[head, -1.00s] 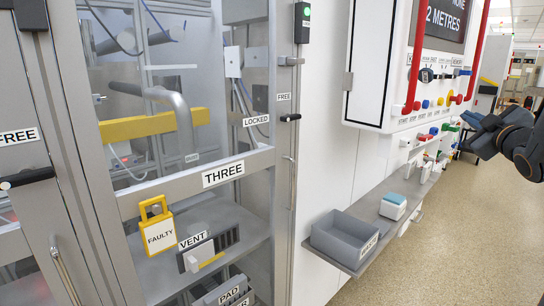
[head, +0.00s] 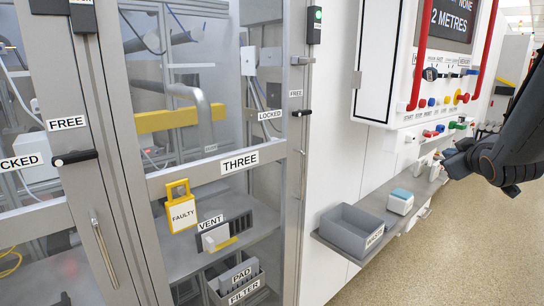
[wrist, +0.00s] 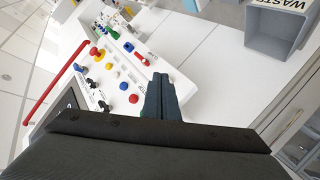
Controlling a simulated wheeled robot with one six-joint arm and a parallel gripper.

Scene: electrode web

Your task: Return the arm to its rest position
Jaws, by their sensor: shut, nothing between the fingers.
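My gripper (head: 450,166) is at the right of the head view, in front of the control panel's lower edge and above the far part of the grey shelf. My dark arm reaches in from the right edge. In the wrist view the two dark fingers (wrist: 160,97) lie together with nothing between them. They stand out against the white panel face. The fingertips look apart from the panel, though the exact distance cannot be told.
A control panel (head: 400,113) with coloured buttons and red rails (head: 419,55) is on the wall. Below it, a shelf (head: 338,246) holds a grey waste bin (head: 352,232) and a white-and-blue box (head: 400,201). Cabinet THREE (head: 215,164) with a yellow FAULTY tag (head: 181,208) stands left. Floor at right is clear.

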